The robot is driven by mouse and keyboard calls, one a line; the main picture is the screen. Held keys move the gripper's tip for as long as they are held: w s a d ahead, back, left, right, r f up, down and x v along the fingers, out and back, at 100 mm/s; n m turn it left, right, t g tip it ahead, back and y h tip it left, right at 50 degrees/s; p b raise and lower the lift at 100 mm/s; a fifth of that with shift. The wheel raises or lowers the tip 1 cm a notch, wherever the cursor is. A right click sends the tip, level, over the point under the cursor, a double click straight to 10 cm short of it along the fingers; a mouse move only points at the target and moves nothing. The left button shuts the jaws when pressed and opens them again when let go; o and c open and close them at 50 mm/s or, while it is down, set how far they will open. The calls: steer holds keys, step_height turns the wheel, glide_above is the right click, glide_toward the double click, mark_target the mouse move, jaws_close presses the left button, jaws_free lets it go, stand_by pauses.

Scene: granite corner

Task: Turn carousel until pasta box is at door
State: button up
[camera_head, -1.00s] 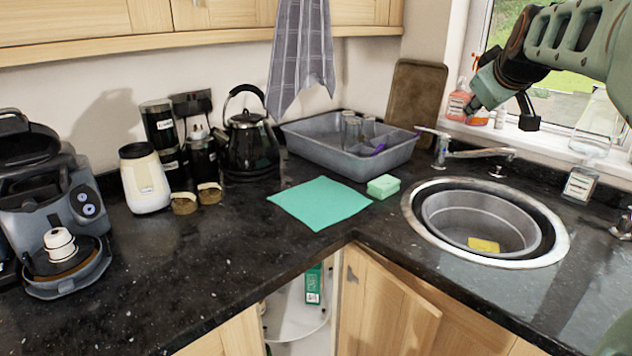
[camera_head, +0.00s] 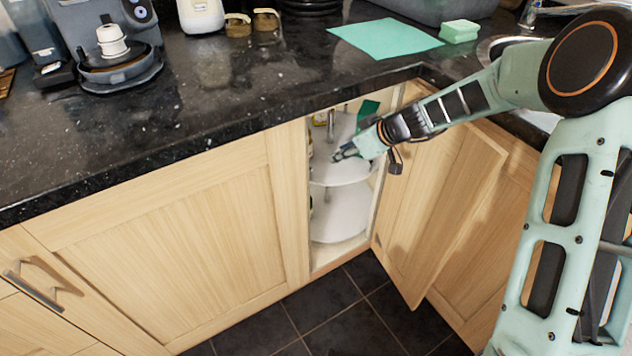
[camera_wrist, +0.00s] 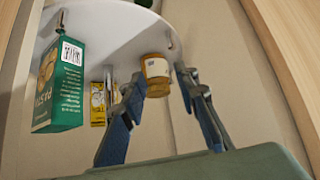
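The white two-tier carousel stands inside the corner cupboard; its upper shelf (camera_head: 343,172) and lower shelf (camera_head: 340,217) show in the head view. The green pasta box (camera_head: 367,112) is at the upper shelf's right, behind my arm and partly hidden. In the wrist view the pasta box (camera_wrist: 62,82) is left of my fingers, apart from them. My gripper (camera_head: 345,152) reaches through the cupboard opening above the upper shelf. In the wrist view my gripper (camera_wrist: 160,76) has its fingers spread, with an orange-lidded jar (camera_wrist: 157,68) seen between them; contact cannot be told.
The folded wooden door (camera_head: 440,200) stands open to the right of the opening. The black worktop edge (camera_head: 270,125) lies above the cupboard. A yellow box (camera_wrist: 98,103) stands on the shelf near the pasta box. The dark tiled floor (camera_head: 340,315) is clear.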

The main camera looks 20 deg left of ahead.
mark_target(311, 170)
steer(key=shift+n+g+y, duration=0.3)
steer(key=shift+y, duration=0.1)
steer(key=b+x, duration=0.1)
steer(key=x, duration=0.4)
steer(key=s+x, duration=0.1)
steer(key=x, duration=0.4)
steer(key=f+b+x, duration=0.1)
steer(key=x, duration=0.4)
steer(key=shift+s+f+b, duration=0.15)
steer(key=shift+s+b, duration=0.15)
steer(key=shift+s, duration=0.05)
steer(key=shift+c, duration=0.3)
jaws_close()
